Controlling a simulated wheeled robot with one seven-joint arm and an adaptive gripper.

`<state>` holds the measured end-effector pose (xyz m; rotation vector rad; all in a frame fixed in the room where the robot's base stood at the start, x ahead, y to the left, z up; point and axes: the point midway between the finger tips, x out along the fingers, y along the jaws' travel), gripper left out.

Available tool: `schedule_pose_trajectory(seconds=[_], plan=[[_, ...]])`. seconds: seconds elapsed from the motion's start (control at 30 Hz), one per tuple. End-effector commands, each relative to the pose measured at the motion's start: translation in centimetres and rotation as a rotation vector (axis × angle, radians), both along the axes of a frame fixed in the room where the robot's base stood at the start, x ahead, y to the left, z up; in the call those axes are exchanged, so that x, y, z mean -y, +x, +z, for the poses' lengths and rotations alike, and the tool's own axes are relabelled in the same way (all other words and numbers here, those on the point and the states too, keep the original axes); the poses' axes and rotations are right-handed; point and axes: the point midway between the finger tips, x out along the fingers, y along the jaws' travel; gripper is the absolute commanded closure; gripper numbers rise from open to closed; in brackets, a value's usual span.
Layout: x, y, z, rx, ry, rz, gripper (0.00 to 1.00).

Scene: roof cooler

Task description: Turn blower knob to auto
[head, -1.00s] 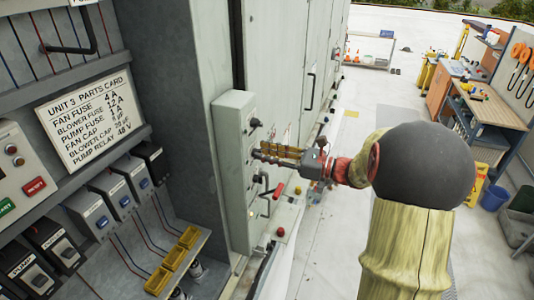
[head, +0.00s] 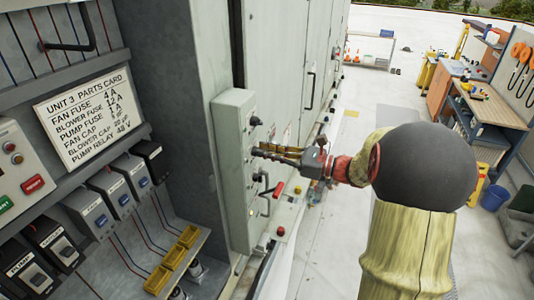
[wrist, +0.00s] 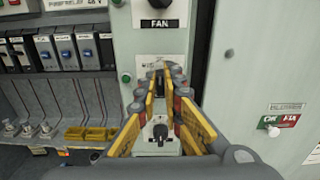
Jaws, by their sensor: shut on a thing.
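The grey-green control box (head: 235,170) stands on the cabinet front in the head view, with dark knobs down its face. My gripper (head: 256,152) reaches it from the right, fingertips at the knob position below the top knob (head: 255,122). In the wrist view my gripper (wrist: 159,70) has its yellow-sided fingers closed together on the knob below the FAN label (wrist: 160,23). The fingertips mostly hide that knob, and its pointer and setting cannot be read. Another black knob (wrist: 160,131) shows lower down between the fingers, apart from the tips.
A red-ended lever (head: 278,188) sticks out below my gripper, close to it. A shelf of grey relay boxes (head: 91,214) and yellow trays (head: 173,257) are on the left. A workbench (head: 490,105) stands far right. The floor between is mostly clear.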

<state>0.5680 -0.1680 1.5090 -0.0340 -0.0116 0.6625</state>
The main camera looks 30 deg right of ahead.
Motion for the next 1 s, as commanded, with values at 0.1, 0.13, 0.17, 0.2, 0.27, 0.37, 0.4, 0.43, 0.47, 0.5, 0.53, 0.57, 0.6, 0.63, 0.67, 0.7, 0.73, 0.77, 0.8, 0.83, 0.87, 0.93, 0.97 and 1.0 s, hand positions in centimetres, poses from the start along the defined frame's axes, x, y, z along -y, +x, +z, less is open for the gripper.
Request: schedule_pose_trajectory(seconds=[0.1, 0.13, 0.17, 0.2, 0.27, 0.37, 0.4, 0.43, 0.47, 0.5, 0.53, 0.57, 0.6, 0.63, 0.67, 0.7, 0.73, 0.77, 0.8, 0.83, 0.87, 0.93, 0.97, 1.0], plan=[[-0.04, -0.03, -0.30, 0.034, -0.044, 0.000, 1.00], [-0.05, -0.04, -0.32, 0.047, -0.059, 0.000, 1.00], [-0.08, -0.05, -0.35, 0.059, -0.073, 0.000, 1.00], [-0.09, -0.06, -0.41, 0.076, -0.096, 0.000, 1.00], [-0.12, -0.08, -0.48, 0.105, -0.133, 0.000, 1.00], [-0.18, -0.13, -0.55, 0.157, -0.200, 0.000, 1.00], [-0.20, -0.15, -0.60, 0.178, -0.226, 0.000, 1.00], [-0.23, -0.17, -0.61, 0.193, -0.246, 0.000, 1.00], [-0.25, -0.20, -0.61, 0.209, -0.267, 0.000, 1.00], [-0.27, -0.21, -0.63, 0.229, -0.293, 0.000, 1.00], [-0.30, -0.22, -0.65, 0.244, -0.313, 0.000, 1.00], [-0.30, -0.22, -0.65, 0.258, -0.331, 0.000, 1.00], [-0.33, -0.24, -0.65, 0.279, -0.357, 0.000, 1.00], [-0.34, -0.26, -0.65, 0.292, -0.375, 0.000, 1.00], [-0.37, -0.27, -0.64, 0.306, -0.393, 0.000, 1.00], [-0.38, -0.29, -0.66, 0.322, -0.413, 0.000, 1.00], [-0.40, -0.30, -0.68, 0.335, -0.429, 0.000, 1.00], [-0.41, -0.30, -0.68, 0.346, -0.443, 0.000, 1.00], [-0.41, -0.31, -0.67, 0.360, -0.463, 0.000, 1.00], [-0.42, -0.32, -0.65, 0.370, -0.476, 0.000, 1.00], [-0.44, -0.33, -0.62, 0.380, -0.487, 0.000, 1.00], [-0.46, -0.34, -0.57, 0.399, -0.513, 0.000, 1.00], [-0.46, -0.35, -0.56, 0.406, -0.522, 0.000, 1.00], [-0.47, -0.36, -0.54, 0.414, -0.532, 0.000, 1.00]])
